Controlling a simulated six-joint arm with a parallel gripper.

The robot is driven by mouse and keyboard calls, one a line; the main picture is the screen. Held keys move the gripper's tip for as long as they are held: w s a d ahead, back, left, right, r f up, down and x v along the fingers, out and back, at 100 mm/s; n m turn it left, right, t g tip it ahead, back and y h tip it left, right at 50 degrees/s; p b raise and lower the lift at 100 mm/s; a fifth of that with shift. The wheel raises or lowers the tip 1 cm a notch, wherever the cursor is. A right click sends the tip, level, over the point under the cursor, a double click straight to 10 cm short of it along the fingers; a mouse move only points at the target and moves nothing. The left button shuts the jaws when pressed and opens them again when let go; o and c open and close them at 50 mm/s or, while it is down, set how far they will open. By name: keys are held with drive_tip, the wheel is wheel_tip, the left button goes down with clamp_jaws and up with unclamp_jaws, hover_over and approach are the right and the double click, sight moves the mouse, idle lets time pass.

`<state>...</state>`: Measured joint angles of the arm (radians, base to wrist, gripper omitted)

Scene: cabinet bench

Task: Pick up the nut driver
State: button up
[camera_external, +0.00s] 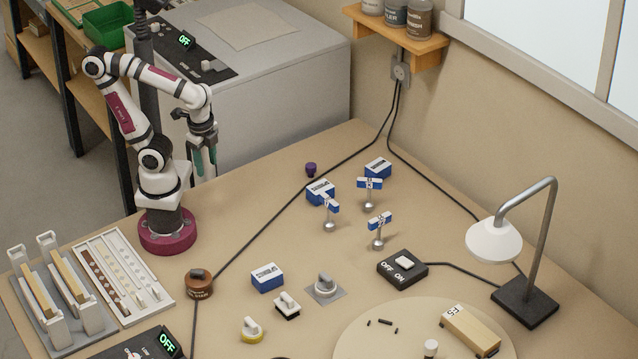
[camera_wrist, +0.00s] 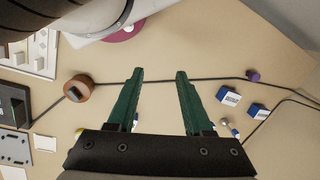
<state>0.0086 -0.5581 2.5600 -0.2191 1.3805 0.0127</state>
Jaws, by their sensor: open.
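I cannot make out a nut driver for certain in either view. My gripper (camera_external: 203,168) hangs pointing down near the back left of the bench in the external view. In the wrist view its two green fingers (camera_wrist: 160,72) stand apart with nothing between them. A black cable (camera_wrist: 220,80) runs across below the fingers. A small purple piece (camera_external: 311,169) stands near the back of the bench, and also shows right of the fingers in the wrist view (camera_wrist: 253,75).
Blue-and-white boxes (camera_external: 267,277) and several small label stands (camera_external: 378,240) are on the bench. A brown round container (camera_external: 198,285), a slotted white tray (camera_external: 124,276), a black switch (camera_external: 402,268), a lamp (camera_external: 494,240) and a round board (camera_external: 362,344) stand around. The back middle is fairly clear.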

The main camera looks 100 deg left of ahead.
drive_tip(key=o, duration=0.7)
drive_tip(key=w+d+f+n+h, duration=0.1)
drive_tip(key=w+d+n+h, duration=0.1)
drive_tip(key=w+n+h, duration=0.5)
drive_tip(key=w+d+f+n+h, duration=0.1)
drive_tip(key=w+d+n+h, duration=0.15)
drive_tip(key=w+n, duration=0.95)
drive_tip(key=n+t+h, duration=0.2)
drive_tip(key=n+t, duration=0.8)
drive_tip(key=n, duration=0.3)
approach(382, 223)
drive_tip(key=x, duration=1.2)
drive_tip(key=shift+d+f, duration=0.1)
